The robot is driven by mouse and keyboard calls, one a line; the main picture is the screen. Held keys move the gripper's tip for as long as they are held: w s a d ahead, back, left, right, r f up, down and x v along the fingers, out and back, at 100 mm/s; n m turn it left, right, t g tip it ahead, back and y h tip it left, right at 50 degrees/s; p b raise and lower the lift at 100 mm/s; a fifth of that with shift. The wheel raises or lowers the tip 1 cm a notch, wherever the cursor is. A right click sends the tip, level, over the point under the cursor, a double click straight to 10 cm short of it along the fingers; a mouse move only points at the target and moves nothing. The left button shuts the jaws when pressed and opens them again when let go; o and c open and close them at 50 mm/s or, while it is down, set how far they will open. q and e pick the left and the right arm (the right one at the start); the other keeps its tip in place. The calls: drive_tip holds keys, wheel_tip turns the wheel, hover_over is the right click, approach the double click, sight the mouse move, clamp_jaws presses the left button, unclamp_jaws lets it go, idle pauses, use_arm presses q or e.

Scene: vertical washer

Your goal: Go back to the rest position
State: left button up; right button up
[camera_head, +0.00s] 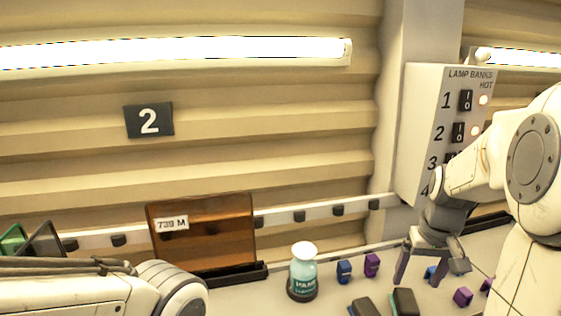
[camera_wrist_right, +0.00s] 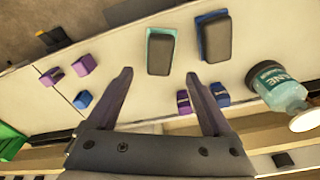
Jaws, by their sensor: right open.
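My right gripper (camera_head: 424,266) comes in from the right of the head view and points down at the white counter. Its two fingers are spread apart, with nothing between them, in the right wrist view (camera_wrist_right: 163,88). My left arm shows at the lower left of the head view, but its gripper is out of frame. No object is held by the right gripper.
A teal bottle (camera_head: 303,272) stands on the counter, left of small blue (camera_head: 344,271) and purple (camera_head: 372,265) blocks. Dark erasers (camera_head: 404,302) lie in front. A brown panel (camera_head: 202,235) stands behind. A lamp switch box (camera_head: 426,130) is close to my right arm.

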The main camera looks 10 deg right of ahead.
sight(407, 298)
drive_tip(key=f, duration=0.5)
drive_tip(key=f+p, duration=0.1)
drive_tip(key=f, duration=0.1)
drive_tip(key=shift+w+d+f, duration=0.1)
drive_tip(key=shift+w+f, duration=0.15)
drive_tip(key=shift+w, duration=0.1)
drive_tip(key=shift+w+d+r+b, duration=0.1)
drive_tip(key=shift+w+r+b, duration=0.1)
drive_tip(key=shift+b, duration=0.1)
wheel_tip(407, 298, up, 3)
drive_tip(key=shift+s+b, duration=0.1)
drive_tip(key=shift+b, duration=0.35)
drive_tip(key=shift+s+d+r, duration=0.1)
drive_tip(key=shift+s+r, duration=0.05)
drive_tip(key=shift+r, duration=0.05)
drive_tip(key=shift+s+r, duration=0.15)
